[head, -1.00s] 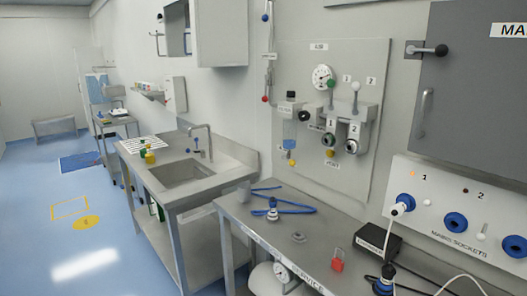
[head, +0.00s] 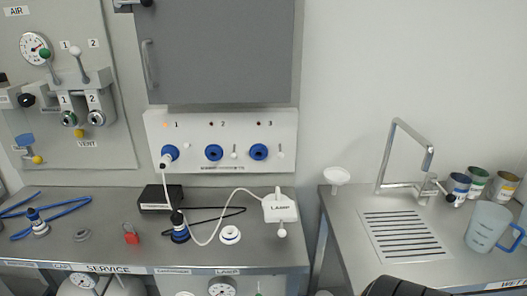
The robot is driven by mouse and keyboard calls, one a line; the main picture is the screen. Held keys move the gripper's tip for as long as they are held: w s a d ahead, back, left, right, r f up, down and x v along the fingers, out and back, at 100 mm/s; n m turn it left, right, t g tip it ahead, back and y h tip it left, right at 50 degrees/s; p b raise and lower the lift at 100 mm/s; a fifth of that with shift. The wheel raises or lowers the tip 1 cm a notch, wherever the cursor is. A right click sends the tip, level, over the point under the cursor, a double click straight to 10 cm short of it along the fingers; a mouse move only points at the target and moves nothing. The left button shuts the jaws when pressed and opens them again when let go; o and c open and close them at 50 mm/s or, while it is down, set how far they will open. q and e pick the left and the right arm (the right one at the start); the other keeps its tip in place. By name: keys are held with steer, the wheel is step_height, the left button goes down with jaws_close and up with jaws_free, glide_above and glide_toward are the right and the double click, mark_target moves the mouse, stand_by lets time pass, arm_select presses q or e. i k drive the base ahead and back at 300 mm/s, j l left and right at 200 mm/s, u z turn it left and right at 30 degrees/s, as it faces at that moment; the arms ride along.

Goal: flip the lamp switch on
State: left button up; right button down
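The white box marked LAMP (head: 280,208) sits at the right end of the service bench in the head view. A small white knobbed lever (head: 281,231) shows at its front; I cannot tell whether that is on or off. A white cable (head: 222,206) runs from the box to a plug (head: 168,155) at socket 1 of the mains panel (head: 190,133). Neither of my grippers is in view. A dark rounded part, which may be mine, shows at the bottom edge.
A right-hand counter holds a tap (head: 401,160), cans and a jug (head: 487,228). A gap separates bench and counter.

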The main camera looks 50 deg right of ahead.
mark_target(282, 233)
steer(key=l+z, duration=0.15)
steer(key=z, duration=1.45)
steer(key=k+l, duration=0.05)
